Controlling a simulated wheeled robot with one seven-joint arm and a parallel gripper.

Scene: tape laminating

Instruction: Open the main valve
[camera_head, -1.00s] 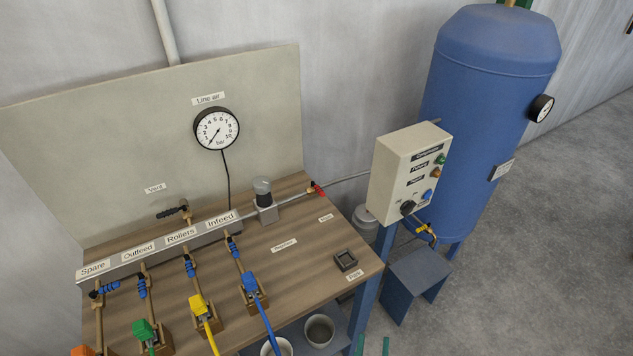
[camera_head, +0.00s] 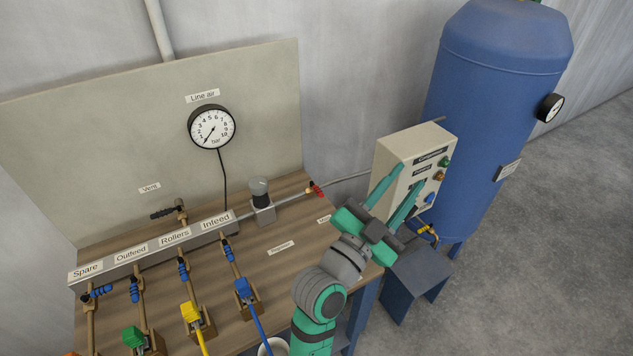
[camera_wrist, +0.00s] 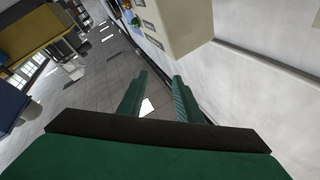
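A small red-handled valve (camera_head: 317,189) sits on the pipe at the back right of the bench, where the line leaves toward the control box. No label on it can be read clearly, so I cannot confirm it is the main valve. My gripper (camera_head: 402,184) is in front of the control box, right of and nearer than the red valve. Its two green fingers are apart with nothing between them, as the wrist view (camera_wrist: 158,80) also shows. The red valve is not visible in the wrist view.
The grey control box (camera_head: 408,150) stands close by the fingers; its lower front is partly hidden. A blue tank (camera_head: 490,110) is behind it. Hose valves line the manifold (camera_head: 150,252) at left. A line air gauge (camera_head: 212,127) hangs on the back panel, its needle low.

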